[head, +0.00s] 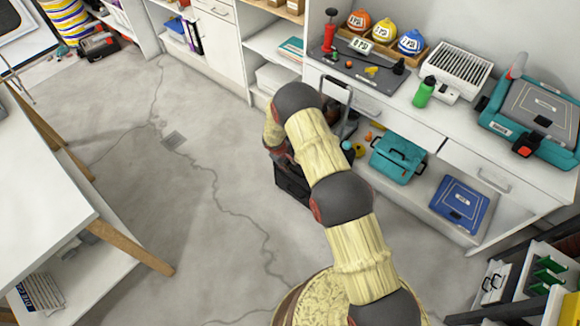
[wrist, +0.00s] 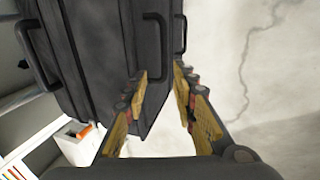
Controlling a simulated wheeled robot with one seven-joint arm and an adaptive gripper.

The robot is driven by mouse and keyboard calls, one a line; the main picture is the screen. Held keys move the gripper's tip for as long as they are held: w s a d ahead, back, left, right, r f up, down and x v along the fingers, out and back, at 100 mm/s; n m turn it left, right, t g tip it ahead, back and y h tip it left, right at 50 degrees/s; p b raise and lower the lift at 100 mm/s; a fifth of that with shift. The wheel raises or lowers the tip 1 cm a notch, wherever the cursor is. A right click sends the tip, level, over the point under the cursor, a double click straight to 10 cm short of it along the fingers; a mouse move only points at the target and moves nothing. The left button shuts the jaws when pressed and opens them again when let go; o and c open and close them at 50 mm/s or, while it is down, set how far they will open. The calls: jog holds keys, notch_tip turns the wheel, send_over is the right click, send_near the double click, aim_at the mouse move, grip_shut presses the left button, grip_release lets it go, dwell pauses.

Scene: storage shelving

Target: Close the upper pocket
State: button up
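A dark grey case (wrist: 95,45) with black handles fills the upper left and middle of the wrist view. One handle (wrist: 155,45) is just beyond my fingertips, and another is at the left. In the head view the dark case (head: 291,187) stands on the floor by the shelving, mostly hidden behind my arm. My gripper (wrist: 161,80) has its fingers apart, with part of the case's dark side showing between them. I cannot tell whether they touch it.
A white workbench (head: 423,120) with a lower shelf runs along the right, holding a teal toolbox (head: 398,158) and a blue case (head: 461,204). A white table (head: 45,165) with wooden legs stands at the left. The grey floor (head: 190,215) between them is clear.

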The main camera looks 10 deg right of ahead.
jog(key=v, duration=0.6)
jog(key=shift+r, duration=0.25)
jog(key=shift+a, duration=0.1)
jog(key=s+d+r+m+g, duration=0.1)
jog(key=s+d+g, duration=0.15)
jog(key=s, duration=0.75)
jog(key=s+r+m+t+y, duration=0.1)
jog(key=s+r+m+t, duration=0.1)
jog(key=s+r, duration=0.8)
jog(key=s+r+m+t+y+p, duration=0.1)
jog(key=s+r, duration=0.9)
jog(key=r, duration=1.5)
jog(key=s+r+m+t+y+p, duration=0.1)
jog(key=s+r+m+t, duration=0.2)
jog(key=s+r, duration=0.8)
notch_tip(320, 180, up, 7)
jog(key=shift+f, duration=0.1)
